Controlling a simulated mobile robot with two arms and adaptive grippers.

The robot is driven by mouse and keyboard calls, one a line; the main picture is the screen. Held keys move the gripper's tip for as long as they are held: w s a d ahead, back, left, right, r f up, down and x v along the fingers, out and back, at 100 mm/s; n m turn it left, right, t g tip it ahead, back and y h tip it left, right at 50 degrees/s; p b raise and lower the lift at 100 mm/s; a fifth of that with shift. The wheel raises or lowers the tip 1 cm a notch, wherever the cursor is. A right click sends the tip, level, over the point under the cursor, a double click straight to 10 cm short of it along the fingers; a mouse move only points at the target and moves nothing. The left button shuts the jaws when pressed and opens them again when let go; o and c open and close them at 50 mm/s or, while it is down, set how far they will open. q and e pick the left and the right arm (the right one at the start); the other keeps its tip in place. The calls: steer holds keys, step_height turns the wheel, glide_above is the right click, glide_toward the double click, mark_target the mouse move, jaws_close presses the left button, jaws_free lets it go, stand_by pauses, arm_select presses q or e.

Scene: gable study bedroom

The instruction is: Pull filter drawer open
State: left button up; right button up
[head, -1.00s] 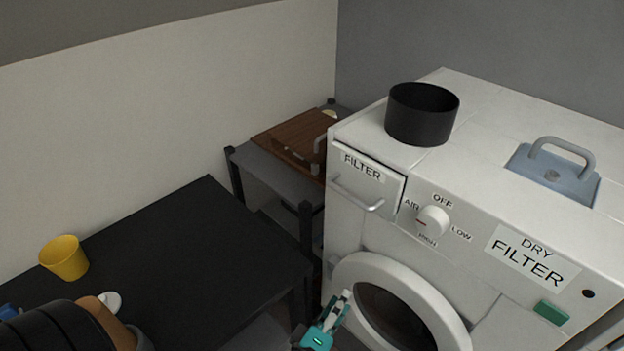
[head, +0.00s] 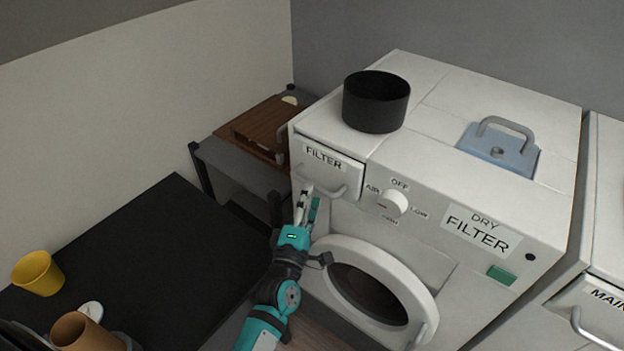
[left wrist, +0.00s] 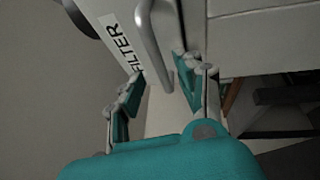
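The white filter drawer (head: 345,171) is at the top left of the dryer (head: 440,235), its front roughly flush with the machine, labelled FILTER. Its grey bar handle (head: 332,194) runs across the lower front. My left gripper (head: 308,198) is just in front of the left part of this handle. In the left wrist view the gripper (left wrist: 158,86) is open, and the handle (left wrist: 150,42) reaches down between its two fingertips. I cannot tell whether a finger touches it. My right gripper is in neither view.
The dryer's knob (head: 395,204) and round door (head: 372,292) are close to the arm. A black pot (head: 376,101) and blue-grey handled plate (head: 498,150) are on top. A black table (head: 140,260) with a yellow cup (head: 38,273) is at left.

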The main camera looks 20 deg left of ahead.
mark_target(312, 183)
arm_select(q)
steer(key=shift+w+a+r+p, duration=0.1)
steer(key=shift+w+r+p, duration=0.1)
steer(key=shift+w, duration=0.85)
steer(key=shift+w+a+r+p, duration=0.1)
steer(key=shift+w+p, duration=0.05)
steer(key=shift+w, duration=0.9)
steer(key=shift+c, duration=0.2)
jaws_close()
